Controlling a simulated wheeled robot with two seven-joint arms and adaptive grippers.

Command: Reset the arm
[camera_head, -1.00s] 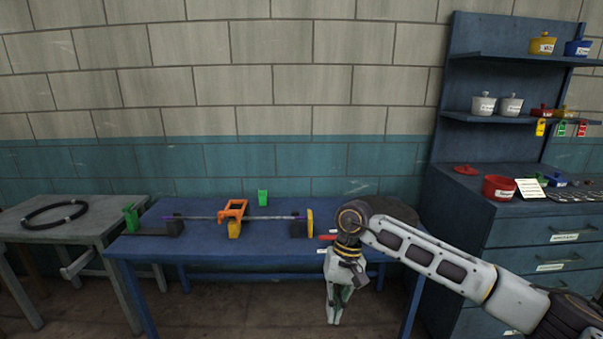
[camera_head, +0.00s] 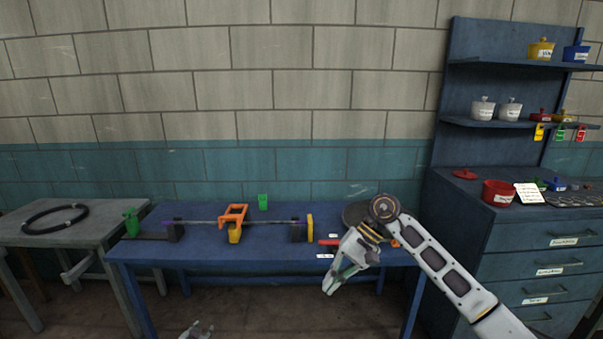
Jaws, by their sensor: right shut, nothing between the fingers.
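My right arm comes in from the right. Its gripper (camera_head: 330,288) hangs in front of the front edge of the blue table (camera_head: 280,260), pointing down and to the left. It is shut and empty. Only the tip of my left gripper (camera_head: 197,330) shows, at the bottom edge, apart from everything; its jaws are too cut off to read. On the table a thin rod (camera_head: 200,222) lies across dark supports, with an orange bracket (camera_head: 234,212) and a yellow disc (camera_head: 310,228) along it.
A green cup (camera_head: 263,202) and a red-handled item (camera_head: 330,242) are on the table. A dark disc (camera_head: 353,214) is partly behind my right arm. A grey table (camera_head: 90,230) with a black ring (camera_head: 54,218) stands left. A blue cabinet (camera_head: 490,215) with pots stands right.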

